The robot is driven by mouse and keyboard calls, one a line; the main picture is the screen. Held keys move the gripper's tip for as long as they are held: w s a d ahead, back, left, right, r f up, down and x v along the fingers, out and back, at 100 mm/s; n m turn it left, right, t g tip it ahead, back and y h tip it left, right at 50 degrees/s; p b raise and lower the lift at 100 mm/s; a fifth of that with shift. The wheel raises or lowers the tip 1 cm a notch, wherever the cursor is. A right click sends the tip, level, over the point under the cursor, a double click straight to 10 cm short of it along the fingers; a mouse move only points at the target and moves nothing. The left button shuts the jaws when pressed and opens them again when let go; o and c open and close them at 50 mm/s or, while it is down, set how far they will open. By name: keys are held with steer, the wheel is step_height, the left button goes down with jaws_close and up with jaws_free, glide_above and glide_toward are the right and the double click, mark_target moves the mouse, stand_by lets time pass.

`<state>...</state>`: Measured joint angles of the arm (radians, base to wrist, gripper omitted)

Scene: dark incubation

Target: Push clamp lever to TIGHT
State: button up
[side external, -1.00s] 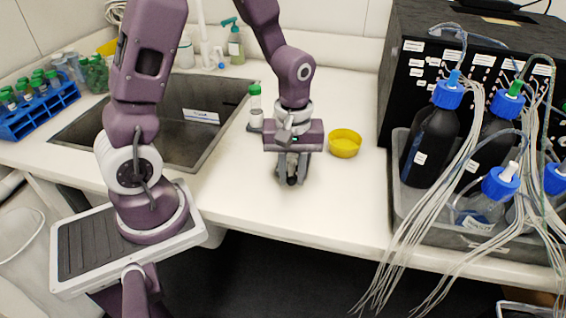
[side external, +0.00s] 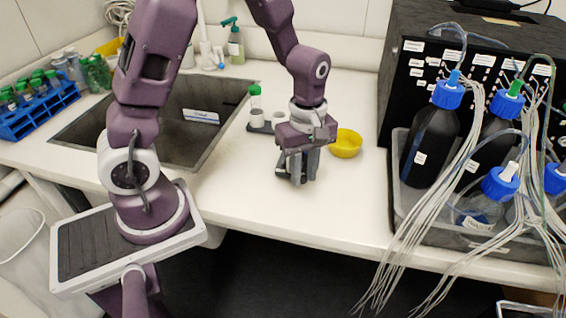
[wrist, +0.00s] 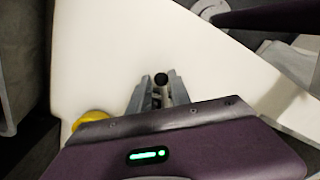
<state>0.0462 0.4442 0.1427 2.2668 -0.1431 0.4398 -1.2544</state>
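My gripper (side external: 298,168) is low over the bench, left of the yellow bowl, with its fingers apart. In the wrist view my gripper (wrist: 160,92) straddles a thin grey post with a round black end (wrist: 161,79), which looks like the clamp lever. I cannot tell whether either finger touches it. In the side view a small dark piece (side external: 303,180) shows at the fingertips. The rest of the clamp is mostly hidden by my gripper, and no TIGHT marking is legible.
The yellow bowl (side external: 345,143) stands close to the right of my gripper. Behind are a green-capped tube (side external: 255,100) and a small dark holder (side external: 260,127). A sink (side external: 165,130) lies left; a grey tray (side external: 402,212) of bottles stands right. The bench front is clear.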

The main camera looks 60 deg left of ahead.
steer(key=shift+o, duration=1.4)
steer(key=shift+r, duration=0.1)
steer(key=shift+r, duration=2.2)
